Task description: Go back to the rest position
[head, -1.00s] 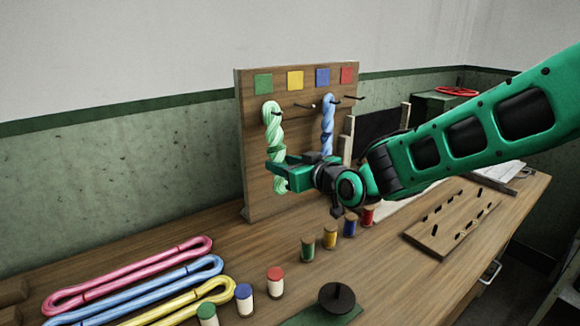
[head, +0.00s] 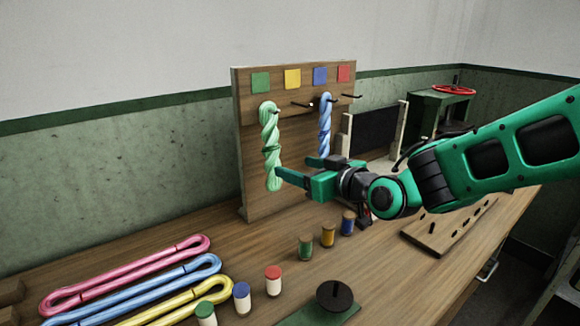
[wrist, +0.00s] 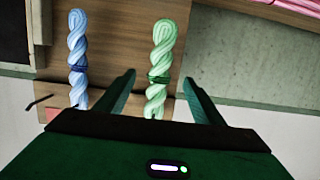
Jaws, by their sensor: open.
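My green gripper (head: 292,170) is open and empty in front of the wooden peg board (head: 300,130). In the head view its fingers are close to a twisted green skein (head: 270,150), which hangs from a peg under the green square. In the wrist view the green skein (wrist: 159,68) appears between the lines of the two fingers (wrist: 160,95), which do not close on it. A twisted blue skein (head: 325,125) hangs under the blue square and also shows in the wrist view (wrist: 77,60). Whether a finger touches the green skein cannot be told.
Pink, blue and yellow hanks (head: 130,275) lie at the front left of the bench. Several colour-topped spools (head: 273,280) and a dark disc on a green base (head: 334,297) stand near the front. A pegged wooden plate (head: 440,235) lies below my arm at right.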

